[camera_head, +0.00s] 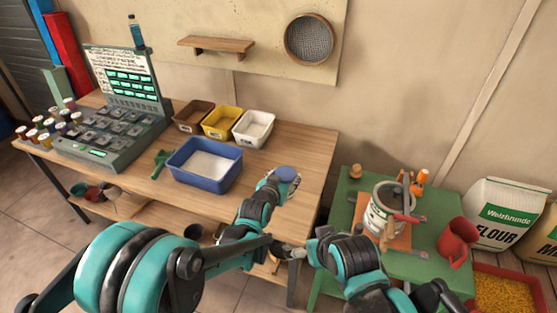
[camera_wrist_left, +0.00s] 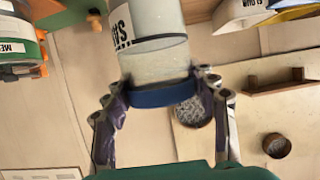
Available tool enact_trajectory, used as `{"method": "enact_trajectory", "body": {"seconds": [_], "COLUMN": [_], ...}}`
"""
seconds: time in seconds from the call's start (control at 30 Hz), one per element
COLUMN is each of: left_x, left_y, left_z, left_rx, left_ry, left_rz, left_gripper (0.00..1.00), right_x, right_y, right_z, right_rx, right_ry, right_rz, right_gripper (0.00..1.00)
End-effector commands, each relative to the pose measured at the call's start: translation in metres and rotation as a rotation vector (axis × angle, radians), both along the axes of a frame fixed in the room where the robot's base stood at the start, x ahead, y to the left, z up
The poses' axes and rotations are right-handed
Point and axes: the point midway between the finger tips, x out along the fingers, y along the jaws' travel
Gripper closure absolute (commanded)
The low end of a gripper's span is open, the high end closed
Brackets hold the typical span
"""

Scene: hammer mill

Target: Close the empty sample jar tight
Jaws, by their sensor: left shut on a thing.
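The blue lid (camera_head: 287,173) is at the right end of the wooden bench, between the fingers of my left gripper (camera_head: 285,184). In the left wrist view, the two fingers of that gripper (camera_wrist_left: 163,100) are shut on the sides of the blue lid (camera_wrist_left: 163,95). The clear sample jar (camera_wrist_left: 158,62), with a white label, meets the lid and looks empty. I cannot tell how tight the lid sits. In the head view my gripper mostly hides the jar. My right gripper (camera_head: 288,252) is low near the bench's front edge, and its opening cannot be made out.
A blue tray (camera_head: 205,181) with pale contents stands left of my left gripper. Brown, yellow and white bins (camera_head: 222,122) stand behind it. A green table (camera_head: 440,205) at right bears a grey-white mill (camera_head: 380,213) and a red jug (camera_head: 457,241).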

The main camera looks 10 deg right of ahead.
Motion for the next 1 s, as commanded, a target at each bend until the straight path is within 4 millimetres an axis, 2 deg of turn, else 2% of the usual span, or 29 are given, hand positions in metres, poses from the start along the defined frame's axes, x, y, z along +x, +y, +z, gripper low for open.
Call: {"method": "enact_trajectory", "body": {"seconds": [0.17,0.27,0.33,0.47,0.57,0.6,0.7,0.8,0.9,1.0], "left_x": [0.000,0.003,0.006,0.007,0.000,-0.005,-0.022,-0.042,-0.061,-0.075], "left_y": [0.002,0.018,0.041,0.107,0.167,0.191,0.246,0.292,0.324,0.343], "left_z": [0.000,0.001,0.002,0.006,0.010,0.011,0.017,0.022,0.027,0.031], "left_rx": [0.000,-0.001,-0.002,-0.003,-0.003,-0.003,-0.002,-0.003,-0.002,-0.001], "left_ry": [0.000,-0.001,0.000,0.001,0.001,0.001,0.000,0.001,0.000,0.000], "left_rz": [0.002,0.017,0.038,0.093,0.140,0.157,0.199,0.234,0.259,0.275], "left_gripper": [0.94,0.94,0.94,0.94,0.94,0.94,0.94,0.94,0.94,0.94], "right_x": [0.000,0.000,0.000,0.000,0.000,0.000,0.000,0.000,0.000,0.000], "right_y": [0.000,0.000,0.000,0.000,0.000,0.000,0.000,0.000,0.000,0.000], "right_z": [0.000,0.000,0.000,0.000,0.000,0.000,0.000,0.000,0.000,0.000], "right_rx": [0.000,0.000,0.000,0.000,0.000,0.000,0.000,0.000,0.000,0.000], "right_ry": [0.000,0.000,0.000,0.000,0.000,0.000,0.000,0.000,0.000,0.000], "right_rz": [0.000,0.000,0.000,0.000,0.000,0.000,0.000,0.000,0.000,0.000], "right_gripper": [0.00,0.00,0.00,0.00,0.00,0.00,0.00,0.00,0.00,0.00]}}
